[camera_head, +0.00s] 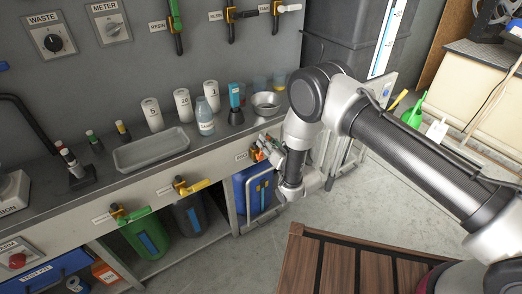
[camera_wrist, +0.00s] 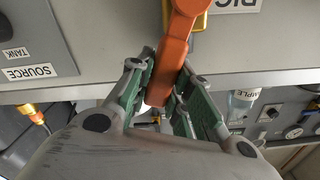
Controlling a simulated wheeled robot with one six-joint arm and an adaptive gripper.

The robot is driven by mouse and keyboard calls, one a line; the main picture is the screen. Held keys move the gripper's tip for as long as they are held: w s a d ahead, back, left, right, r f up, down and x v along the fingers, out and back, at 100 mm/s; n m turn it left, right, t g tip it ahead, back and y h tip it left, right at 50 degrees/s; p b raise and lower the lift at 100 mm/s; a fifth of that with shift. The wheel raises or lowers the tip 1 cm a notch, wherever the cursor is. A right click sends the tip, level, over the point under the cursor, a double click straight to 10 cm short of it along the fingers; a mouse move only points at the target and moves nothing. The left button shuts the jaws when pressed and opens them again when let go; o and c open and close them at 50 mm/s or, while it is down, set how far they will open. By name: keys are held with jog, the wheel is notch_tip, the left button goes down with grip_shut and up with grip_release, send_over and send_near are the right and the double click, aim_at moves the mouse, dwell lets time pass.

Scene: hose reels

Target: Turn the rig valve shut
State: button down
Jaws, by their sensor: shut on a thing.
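The rig valve's orange lever (camera_wrist: 176,50) fills the middle of the wrist view, with a yellow part behind its top end. The white label beside it is upside down there and partly cut off. My gripper (camera_wrist: 163,80) is shut on the lower part of this lever, with a green-padded finger on each side. In the head view my gripper (camera_head: 265,153) is at the bench's front face, just right of the small rig label (camera_head: 241,156). There the valve is mostly hidden by my gripper, and its exact angle cannot be told.
Left along the bench front are a yellow-handled valve (camera_head: 192,187) and a green-handled valve (camera_head: 134,214). A grey tray (camera_head: 150,150), white bottles and a metal bowl (camera_head: 266,103) stand on top. A slatted wooden surface (camera_head: 340,265) lies at the lower right; grey floor is clear between.

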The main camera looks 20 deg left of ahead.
jog(key=w+d+f+m, duration=0.3)
jog(key=f+m, duration=0.4)
jog(key=m, duration=0.6)
jog(key=shift+w+m, duration=0.3)
jog(key=shift+m, duration=0.1)
jog(key=shift+d+f, duration=0.1)
jog(key=c, duration=1.3)
grip_release()
jog(key=v, duration=1.2)
